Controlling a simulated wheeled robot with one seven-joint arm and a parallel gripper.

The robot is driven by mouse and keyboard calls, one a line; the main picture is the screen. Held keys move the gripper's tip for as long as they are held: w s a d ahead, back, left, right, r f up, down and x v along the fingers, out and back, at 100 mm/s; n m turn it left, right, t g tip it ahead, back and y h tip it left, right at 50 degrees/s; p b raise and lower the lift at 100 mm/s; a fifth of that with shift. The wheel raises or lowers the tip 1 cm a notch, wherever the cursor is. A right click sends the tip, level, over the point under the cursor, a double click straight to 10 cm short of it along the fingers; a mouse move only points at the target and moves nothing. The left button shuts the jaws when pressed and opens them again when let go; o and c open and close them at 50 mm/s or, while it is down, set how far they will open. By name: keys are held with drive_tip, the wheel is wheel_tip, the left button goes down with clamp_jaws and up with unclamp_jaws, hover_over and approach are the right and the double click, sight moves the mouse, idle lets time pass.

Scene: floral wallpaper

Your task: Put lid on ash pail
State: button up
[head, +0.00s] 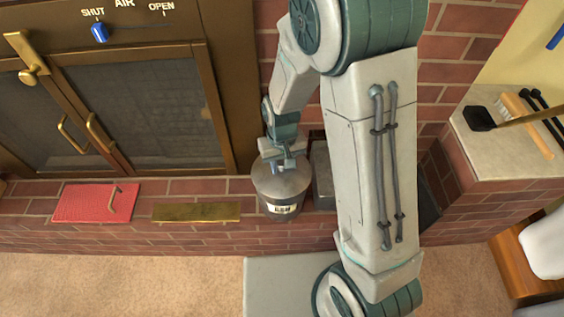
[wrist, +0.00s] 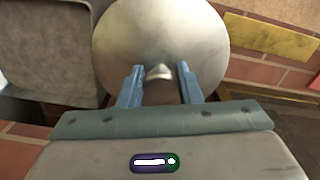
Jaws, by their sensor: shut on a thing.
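The grey round lid (head: 287,182) is at the top of the dark ash pail (head: 265,205), which stands upright on the brick hearth and bears a white label. My gripper (head: 283,168) comes down from above and is shut on the lid's small knob. In the wrist view my gripper (wrist: 160,78) has its blue fingers on both sides of the knob, and the lid (wrist: 160,35) spreads out beyond them. The lid covers the pail's mouth in the head view; I cannot tell whether it rests fully on the rim. The pail is hidden under the lid in the wrist view.
A grey box-like thing (head: 322,172) stands close to the right of the pail. A brass plate (head: 196,212) and a red pad (head: 90,204) with a handle lie on the hearth to the left. Behind are the stove doors (head: 150,110). A brush (head: 527,125) lies on the right ledge.

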idle(0.4)
drive_tip(key=o, duration=1.7)
drive_tip(key=shift+c, duration=0.2)
drive_tip(key=shift+r, duration=0.1)
drive_tip(key=shift+r+p, duration=2.9)
drive_tip(key=shift+r, duration=0.55)
drive_tip(key=shift+f, duration=0.1)
clamp_jaws()
